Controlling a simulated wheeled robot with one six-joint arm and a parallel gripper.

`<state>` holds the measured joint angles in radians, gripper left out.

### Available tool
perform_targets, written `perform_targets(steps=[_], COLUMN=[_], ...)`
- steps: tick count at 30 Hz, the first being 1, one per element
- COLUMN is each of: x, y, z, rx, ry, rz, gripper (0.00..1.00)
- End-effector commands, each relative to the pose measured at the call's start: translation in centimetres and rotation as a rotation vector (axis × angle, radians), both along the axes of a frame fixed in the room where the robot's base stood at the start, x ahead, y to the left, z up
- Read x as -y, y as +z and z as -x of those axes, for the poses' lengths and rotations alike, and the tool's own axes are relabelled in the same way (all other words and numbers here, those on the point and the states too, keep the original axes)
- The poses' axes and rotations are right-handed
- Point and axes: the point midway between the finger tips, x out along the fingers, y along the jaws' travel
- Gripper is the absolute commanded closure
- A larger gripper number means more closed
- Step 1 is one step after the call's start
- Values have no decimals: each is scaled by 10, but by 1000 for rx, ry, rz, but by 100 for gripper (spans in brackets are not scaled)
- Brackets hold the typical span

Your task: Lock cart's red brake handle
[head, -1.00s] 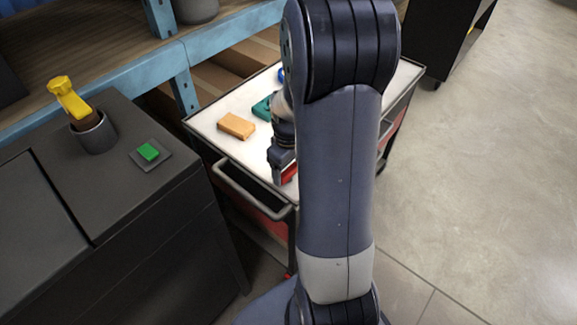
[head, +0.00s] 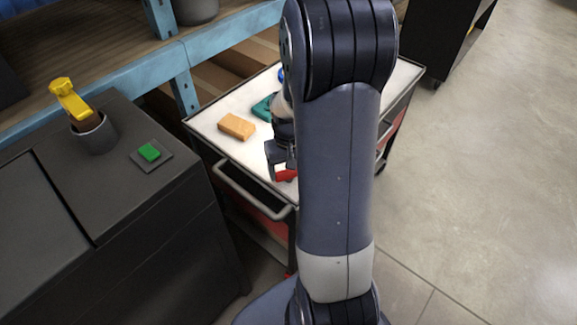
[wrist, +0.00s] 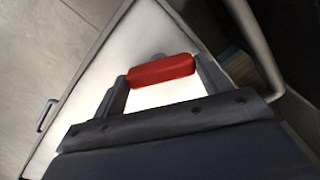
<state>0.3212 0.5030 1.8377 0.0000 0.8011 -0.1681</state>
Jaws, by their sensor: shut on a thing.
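The cart (head: 205,122) has a white top with a dark rim and stands left of centre in the head view, partly hidden behind my arm. The red brake handle (head: 286,175) shows near the cart's front corner, its right part covered by my arm. In the wrist view the red handle (wrist: 160,70) lies across the gap between my two fingers, over the white cart top. My gripper (head: 281,165) is shut on the handle, with a finger at each end of it (wrist: 163,82). The handle's pivot is hidden.
An orange block (head: 237,126) and a teal item (head: 262,108) lie on the cart top near my gripper. The cart's push bar (head: 250,195) juts out in front. A dark cabinet (head: 120,180) with a green button (head: 149,152) stands left.

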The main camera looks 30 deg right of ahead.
Motion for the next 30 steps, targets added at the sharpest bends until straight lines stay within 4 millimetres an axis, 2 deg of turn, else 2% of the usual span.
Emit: perform_targets(steps=[21, 30], x=[0, 0], y=[1, 1], z=[0, 0], rx=[0, 1], ry=[-677, -912], rz=[0, 1], gripper=[50, 50])
